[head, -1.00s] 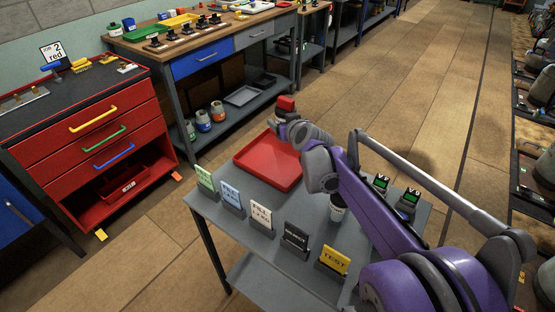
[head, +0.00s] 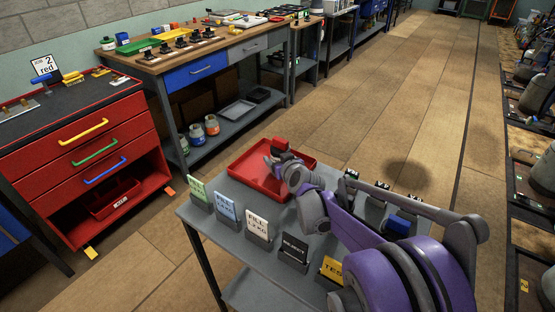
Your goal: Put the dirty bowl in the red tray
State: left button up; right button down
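The red tray (head: 246,162) lies on the grey work table, at its far left part. The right gripper (head: 275,158) is over the tray, at the end of my purple and grey arm that comes in from the right. A small red block-like part (head: 281,144) shows at the gripper; I cannot tell whether it belongs to it. The fingertips are too small to show whether they are open or shut. The arm hides part of the tray and of the table. I cannot make out a dirty bowl. My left gripper is out of view.
Label stands line the table's front edge, among them a green one (head: 199,193) and a black one (head: 293,251). A blue object (head: 398,223) is partly behind the arm. A red drawer cabinet (head: 80,150) and a workbench (head: 200,62) stand at left and back.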

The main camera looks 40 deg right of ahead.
grip_release()
jog(key=shift+r, duration=0.15)
jog(key=p+v, duration=0.3)
jog(key=v, duration=0.9)
